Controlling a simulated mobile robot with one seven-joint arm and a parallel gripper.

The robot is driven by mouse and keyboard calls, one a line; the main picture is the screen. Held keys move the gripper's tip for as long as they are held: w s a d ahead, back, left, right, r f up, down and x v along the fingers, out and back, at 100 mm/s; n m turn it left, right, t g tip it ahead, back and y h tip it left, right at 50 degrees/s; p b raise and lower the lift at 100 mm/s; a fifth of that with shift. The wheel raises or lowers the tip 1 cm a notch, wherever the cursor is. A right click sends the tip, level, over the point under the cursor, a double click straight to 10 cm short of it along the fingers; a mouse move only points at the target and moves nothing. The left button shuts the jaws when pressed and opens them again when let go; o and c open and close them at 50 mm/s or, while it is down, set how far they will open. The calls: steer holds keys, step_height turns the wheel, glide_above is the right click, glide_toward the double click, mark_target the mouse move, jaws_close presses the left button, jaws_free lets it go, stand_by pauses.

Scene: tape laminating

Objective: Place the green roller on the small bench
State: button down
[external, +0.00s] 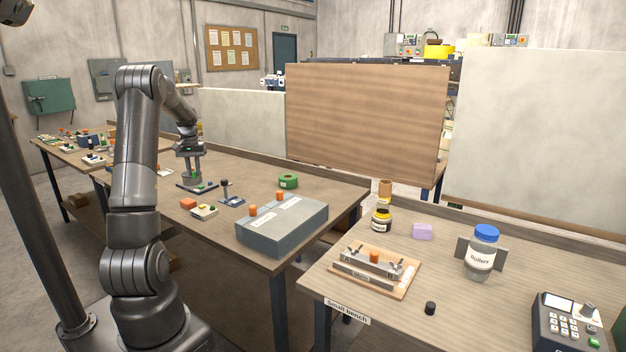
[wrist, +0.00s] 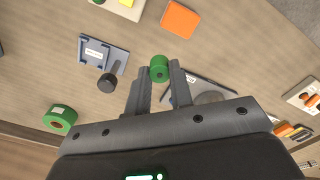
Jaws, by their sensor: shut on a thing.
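The green roller (wrist: 159,69) is a short green cylinder between my fingertips in the wrist view. My gripper (wrist: 155,84) is shut on it. In the external view my gripper (external: 195,180) points down low over the far part of the larger table, by a dark flat plate. The roller is too small there to make out, and I cannot tell whether it touches the plate or table. The small bench (external: 395,320) is at the front right, well away from my gripper, with its name label on the front edge.
The small bench holds a wooden fixture (external: 399,284), a black cap (external: 430,308), a purple block (external: 422,231), a Rollers jar (external: 481,256) and a keypad device (external: 567,325). A grey box (external: 282,230) and a green tape roll (external: 288,181) are on the larger table. A gap separates the tables.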

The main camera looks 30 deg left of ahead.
steer(key=w+d+r+m, duration=0.2)
steer(key=w+d+m, duration=0.1)
steer(key=w+d, duration=0.65)
steer(key=w+d+r+m, duration=0.2)
steer(key=w+d, duration=0.4)
steer(key=d, duration=0.6)
steer(key=w+d+m, duration=0.2)
steer(key=d+m, duration=0.1)
steer(key=d, duration=1.3)
steer(key=w+d+m, duration=0.2)
steer(key=w+d, duration=0.1)
steer(key=d, duration=1.3)
steer(key=s+d+m, duration=0.2)
steer(key=s+d, duration=0.2)
steer(key=d, duration=0.6)
steer(key=s+d+m, duration=0.2)
steer(key=s+d, duration=0.1)
steer(key=d, duration=0.7)
steer(key=s+d+m, duration=0.1)
steer(key=s+d, duration=0.3)
steer(key=d, duration=0.6)
steer(key=s+d+m, duration=0.6)
steer(key=s+d, duration=1.6)
steer(key=s, duration=0.4)
glide_above(473, 329)
steer(key=f, duration=1.2)
steer(key=shift+s, duration=0.2)
steer(key=shift+w+f, duration=0.1)
steer(key=shift+w, duration=0.1)
steer(key=shift+f, duration=1.95)
